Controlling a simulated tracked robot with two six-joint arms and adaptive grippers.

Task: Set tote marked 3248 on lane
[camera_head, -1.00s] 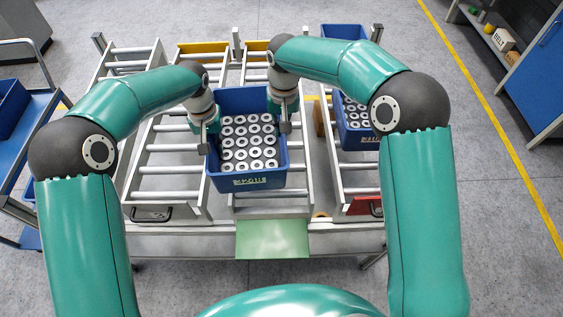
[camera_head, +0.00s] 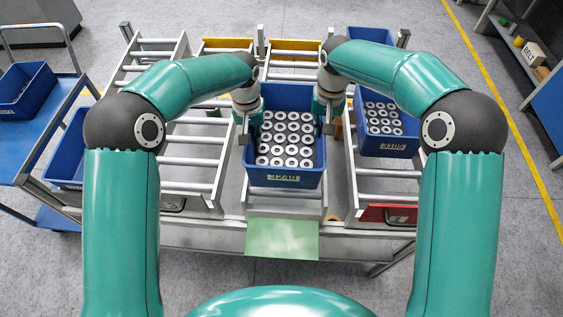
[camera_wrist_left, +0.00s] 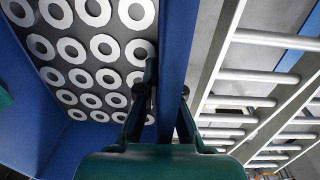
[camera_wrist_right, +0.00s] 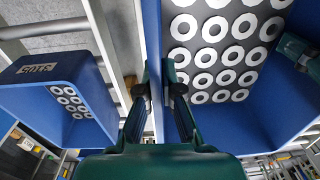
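A blue tote (camera_head: 286,178) with rows of metal rings stands level at the front of the middle roller lane (camera_head: 285,206). Its front label is too blurred to read surely. I cannot tell whether its base touches the rollers. My left gripper (camera_head: 246,136) is closed on its left wall, which also shows between the fingers in the left wrist view (camera_wrist_left: 174,45). My right gripper (camera_head: 329,126) is closed on its right wall, seen in the right wrist view (camera_wrist_right: 152,40). The fingertips are partly hidden in the head view.
Another blue tote of rings (camera_head: 388,147) sits on the right lane, above a red plate (camera_head: 388,214). The left lane (camera_head: 190,161) is bare. A green plate (camera_head: 282,240) slopes from the middle lane's front. A blue cart (camera_head: 50,135) stands left, carrying a tote (camera_head: 22,92).

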